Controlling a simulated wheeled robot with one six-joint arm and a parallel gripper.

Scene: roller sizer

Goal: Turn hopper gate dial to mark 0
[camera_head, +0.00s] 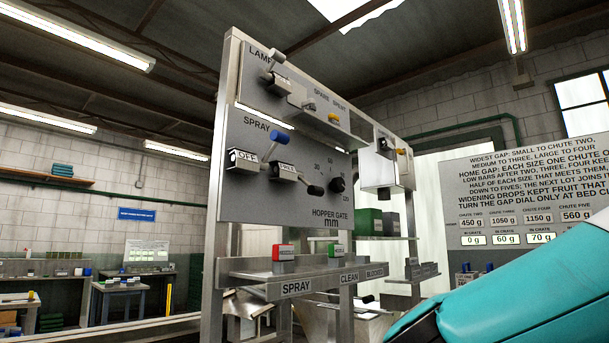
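The hopper gate dial (337,185) is a small dark knob at the lower right of the grey control panel (236,193), above the lettering "HOPPER GATE mm". Scale numbers stand around it; 30 and 60 can be read, the rest are small. I cannot make out where its pointer stands or the 0 mark. A black-tipped lever (315,190) sticks out just left of the dial, close to its scale. My teal arm crosses the lower right corner, and my gripper is not in view.
A blue-tipped spray lever (280,137) juts from the panel. Below it, a shelf (240,265) carries a red block (283,252) and a green-topped block (335,250). A grey box (378,168) sticks out right of the panel. A notice board (525,190) stands behind my arm.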

